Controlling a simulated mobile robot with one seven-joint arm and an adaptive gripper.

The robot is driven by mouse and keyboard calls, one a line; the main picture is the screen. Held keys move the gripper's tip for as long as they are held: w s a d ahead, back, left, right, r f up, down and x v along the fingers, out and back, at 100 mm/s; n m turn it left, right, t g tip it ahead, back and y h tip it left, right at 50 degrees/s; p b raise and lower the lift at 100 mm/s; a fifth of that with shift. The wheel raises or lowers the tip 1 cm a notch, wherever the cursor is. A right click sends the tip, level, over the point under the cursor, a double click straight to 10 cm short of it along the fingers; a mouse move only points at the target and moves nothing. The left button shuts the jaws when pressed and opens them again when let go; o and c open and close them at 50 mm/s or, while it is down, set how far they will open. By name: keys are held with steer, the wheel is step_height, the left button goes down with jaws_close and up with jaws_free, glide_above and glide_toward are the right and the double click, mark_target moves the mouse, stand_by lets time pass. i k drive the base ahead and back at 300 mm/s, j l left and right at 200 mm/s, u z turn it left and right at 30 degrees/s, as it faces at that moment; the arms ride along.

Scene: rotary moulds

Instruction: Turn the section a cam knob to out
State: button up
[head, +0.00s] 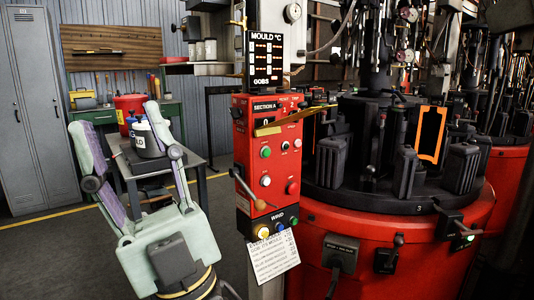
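The red control panel (276,165) labelled SECTION A stands upright at the centre, with several small buttons and knobs on its face. I cannot tell which of them is the cam knob, and no "out" mark is legible. A lever with a brown ball end (260,204) sticks out low on the panel. Below it, near the WIND label, is a row of small round controls, one of them yellow (262,232). My gripper (113,116), pale green and purple, is at the left with its two fingers spread and pointing up. It is empty and apart from the panel.
A red round mould machine (375,232) with dark moulds and one orange-outlined frame (431,134) stands right of the panel. A paper list (272,258) hangs below the panel. Behind my gripper is a small table (192,161) with containers. Grey lockers (30,110) stand far left.

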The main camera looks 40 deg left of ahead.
mark_target(236, 112)
steer(key=u, duration=1.3)
steer(key=i+j, duration=0.25)
steer(key=j, duration=0.15)
steer(key=i+j, duration=0.25)
steer(key=j, duration=0.15)
steer(key=i+j, duration=0.3)
steer(key=j+z, duration=0.05)
steer(key=j, duration=0.05)
